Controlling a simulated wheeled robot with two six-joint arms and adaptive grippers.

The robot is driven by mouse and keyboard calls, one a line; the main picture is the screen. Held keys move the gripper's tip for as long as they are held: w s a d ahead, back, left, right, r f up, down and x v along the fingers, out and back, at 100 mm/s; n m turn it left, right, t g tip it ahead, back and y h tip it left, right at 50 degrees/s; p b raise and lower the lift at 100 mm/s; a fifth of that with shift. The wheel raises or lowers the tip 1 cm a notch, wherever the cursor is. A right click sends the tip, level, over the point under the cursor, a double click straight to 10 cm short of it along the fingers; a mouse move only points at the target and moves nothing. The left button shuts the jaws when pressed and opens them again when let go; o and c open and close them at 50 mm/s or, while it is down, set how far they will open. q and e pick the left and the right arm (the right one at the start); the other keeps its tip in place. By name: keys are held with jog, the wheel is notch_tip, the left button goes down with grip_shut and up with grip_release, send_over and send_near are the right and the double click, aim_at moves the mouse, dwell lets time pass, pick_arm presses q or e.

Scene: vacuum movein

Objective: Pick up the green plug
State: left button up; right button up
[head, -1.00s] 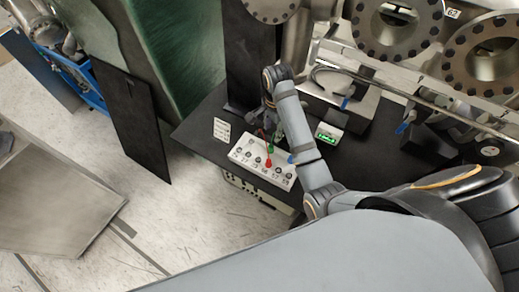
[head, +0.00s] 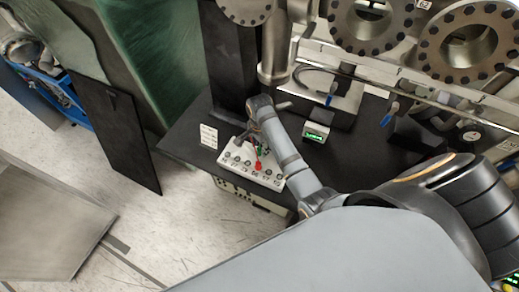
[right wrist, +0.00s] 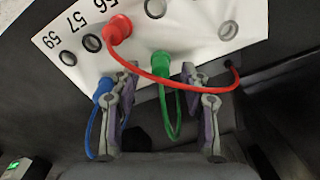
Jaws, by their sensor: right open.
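The green plug (right wrist: 161,62) sits at the edge of the white numbered panel (right wrist: 200,40) in the right wrist view, with a green cable looping down from it. My right gripper (right wrist: 146,80) is open, with one finger on each side of the green plug and its cable, and is not closed on it. In the head view the green plug (head: 262,150) shows small beside the red plug, close to my right gripper (head: 256,138), which is partly hidden by its own arm. My left gripper is not in view.
A red plug (right wrist: 118,28) sits in the panel, and its red cable arcs across in front of the green plug. A blue plug (right wrist: 102,88) is close to the left finger. A small box with a green display (head: 316,135) stands right of the arm on the black table (head: 185,135).

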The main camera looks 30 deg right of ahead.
jog(key=shift+f, duration=0.25)
grip_shut()
jog(key=shift+r, duration=0.1)
